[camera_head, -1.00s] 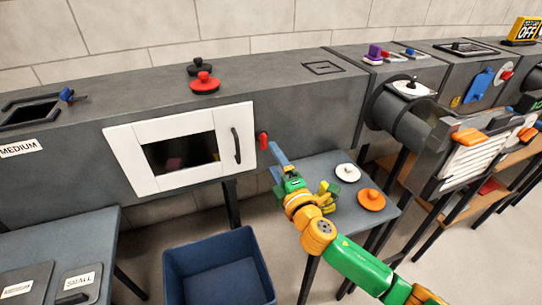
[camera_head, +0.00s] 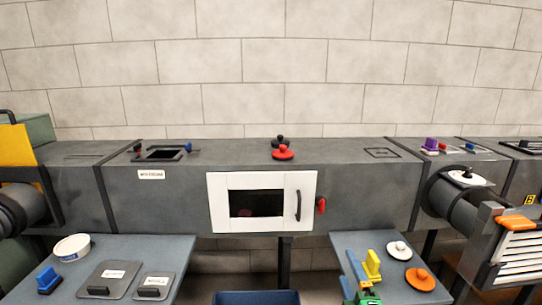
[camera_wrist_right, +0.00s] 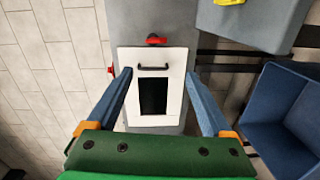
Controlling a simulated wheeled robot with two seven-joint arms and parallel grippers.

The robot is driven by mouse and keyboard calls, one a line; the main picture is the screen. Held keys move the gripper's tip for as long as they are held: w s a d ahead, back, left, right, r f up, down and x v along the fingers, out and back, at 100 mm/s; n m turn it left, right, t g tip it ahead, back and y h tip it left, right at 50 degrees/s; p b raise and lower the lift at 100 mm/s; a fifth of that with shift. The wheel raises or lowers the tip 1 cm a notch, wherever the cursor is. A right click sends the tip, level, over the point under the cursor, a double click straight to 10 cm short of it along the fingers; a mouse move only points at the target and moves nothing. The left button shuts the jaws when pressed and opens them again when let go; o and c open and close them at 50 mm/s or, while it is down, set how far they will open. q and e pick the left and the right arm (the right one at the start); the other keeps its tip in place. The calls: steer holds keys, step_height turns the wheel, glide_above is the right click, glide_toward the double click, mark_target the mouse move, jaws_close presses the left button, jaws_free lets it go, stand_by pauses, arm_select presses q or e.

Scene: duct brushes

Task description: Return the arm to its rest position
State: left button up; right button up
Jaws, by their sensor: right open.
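My right gripper (camera_wrist_right: 159,75) is open and empty in the right wrist view, with its two blue fingers spread apart. Beyond it is the duct's white-framed door (camera_wrist_right: 174,58) with a dark window and a dark handle; it looks shut. In the head view the door (camera_head: 219,205) is at the middle, and a blue finger and part of the green hand of my right arm (camera_head: 363,297) show at the bottom edge, over the right-hand table. My left gripper is not in view.
A blue bin (camera_wrist_right: 262,130) stands below the duct. The right-hand table (camera_head: 345,240) carries a yellow item (camera_head: 372,266), a white disc (camera_head: 398,250) and an orange disc (camera_head: 420,280). A red-knobbed lid (camera_head: 283,153) sits on the duct. The left-hand table (camera_head: 205,240) holds grey panels.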

arm_select(q)
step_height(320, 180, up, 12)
steer(key=p, duration=1.1)
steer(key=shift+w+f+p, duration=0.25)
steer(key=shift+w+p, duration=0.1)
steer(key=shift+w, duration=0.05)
arm_select(e)
steer(key=s+f+m+g, duration=0.7)
steer(key=s+f, duration=1)
steer(key=s, duration=0.4)
steer(key=s+d+f+m+g, duration=0.1)
steer(key=s+f+m+g, duration=0.6)
steer(key=s+f, duration=1)
steer(key=s+g, duration=0.2)
steer(key=s, duration=0.2)
steer(key=shift+d+m+g, duration=0.25)
steer(key=shift+m+g, duration=0.05)
steer(key=shift+m, duration=0.1)
